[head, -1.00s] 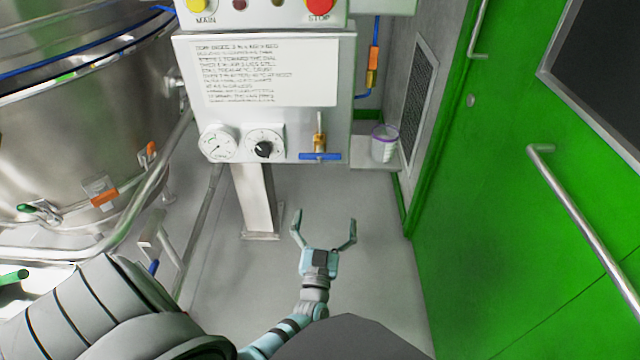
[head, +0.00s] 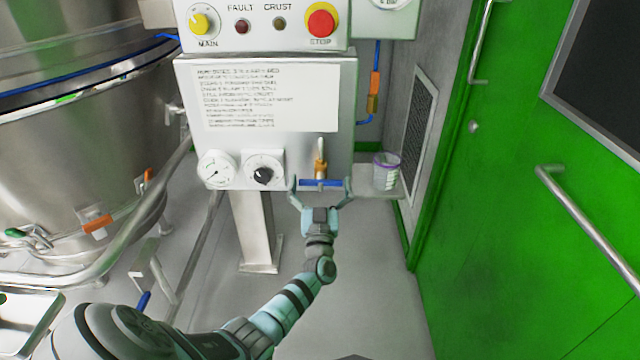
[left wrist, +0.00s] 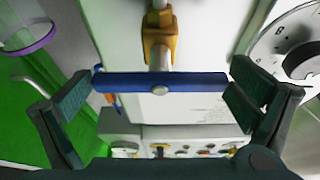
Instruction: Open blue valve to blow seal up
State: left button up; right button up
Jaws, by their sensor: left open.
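The blue valve handle (head: 322,183) lies crosswise below a brass fitting (head: 320,165) on the front of the control panel. My left gripper (head: 320,190) is open at the handle, with one finger near each end of the bar. In the left wrist view the blue handle (left wrist: 160,82) spans the gap between the open fingers of my left gripper (left wrist: 160,98). The brass body (left wrist: 160,38) sits behind it. I cannot tell whether either finger touches the bar. My right gripper is in neither view.
A pressure gauge (head: 217,170) and a black-knobbed dial (head: 264,171) sit left of the valve. A steel vessel (head: 80,150) fills the left, and a green door (head: 530,230) the right.

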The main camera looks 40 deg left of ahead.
pick_arm(q)
jog(key=c, duration=0.9)
